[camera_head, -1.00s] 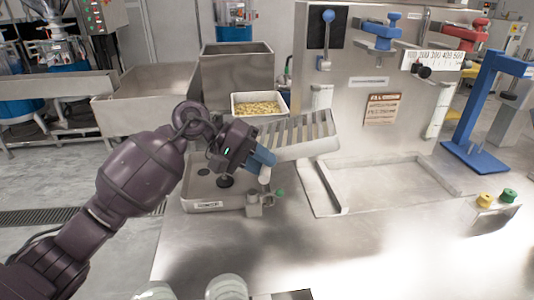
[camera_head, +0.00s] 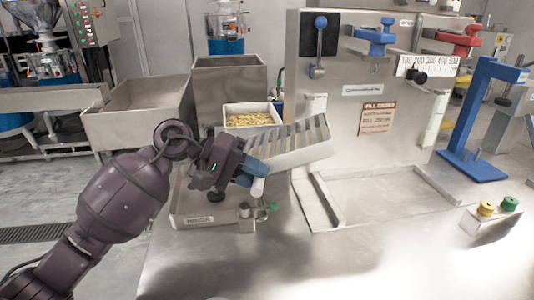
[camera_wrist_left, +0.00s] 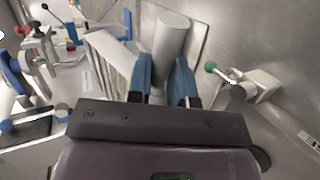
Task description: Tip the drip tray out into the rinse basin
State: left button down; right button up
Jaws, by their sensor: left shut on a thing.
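The drip tray (camera_head: 300,150) is a pale metal tray with a slatted top. It is raised above the bench and slopes up to the right. My left gripper (camera_head: 256,168) is shut on its white cylindrical handle, at the tray's left end. In the left wrist view, the blue fingers (camera_wrist_left: 164,78) close around the handle (camera_wrist_left: 172,36), and the slatted tray (camera_wrist_left: 106,62) is to the left. The rinse basin (camera_head: 222,218) is the shallow labelled metal basin at the bench's left end, below and left of the tray. The gripper and forearm hide part of its inside. My right gripper is out of view.
A green-knobbed tap (camera_head: 268,208) stands at the basin's right front corner; it also shows in the left wrist view (camera_wrist_left: 212,67). A bin of yellowish pieces (camera_head: 250,120) stands behind the tray. An empty tray recess (camera_head: 375,190) is to the right. The front bench is clear.

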pick_arm(q)
jog(key=shift+a+r, duration=0.25)
jog(key=shift+r, duration=0.2)
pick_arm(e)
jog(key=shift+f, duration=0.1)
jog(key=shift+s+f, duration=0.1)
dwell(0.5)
